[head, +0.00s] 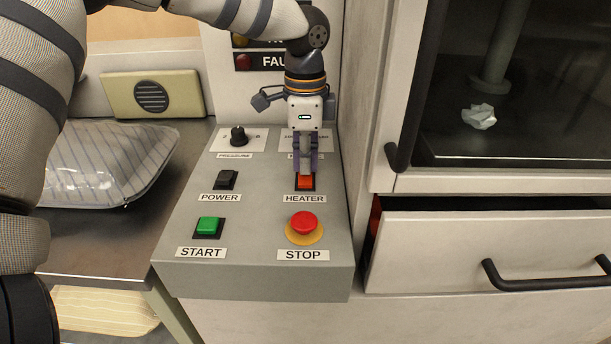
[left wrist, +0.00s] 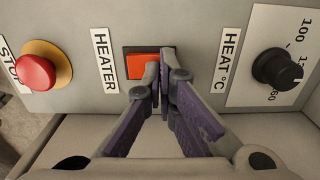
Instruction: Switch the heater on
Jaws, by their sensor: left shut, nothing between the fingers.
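The heater switch (head: 306,182) is an orange-red rocker in a black frame on the sloping grey control panel (head: 262,240), above the label HEATER. My left gripper (head: 305,170) points down at it with its fingers shut and empty, the tips at the far edge of the switch. In the left wrist view the switch (left wrist: 143,66) shows orange beside the closed fingertips (left wrist: 163,72), which cover one end of it. Whether the tips touch it, I cannot tell. My right gripper is in neither view.
Near the switch are the red STOP button (head: 303,223), green START button (head: 209,225), black POWER switch (head: 226,179) and pressure knob (head: 238,136). The HEAT knob (left wrist: 277,69) shows in the wrist view.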

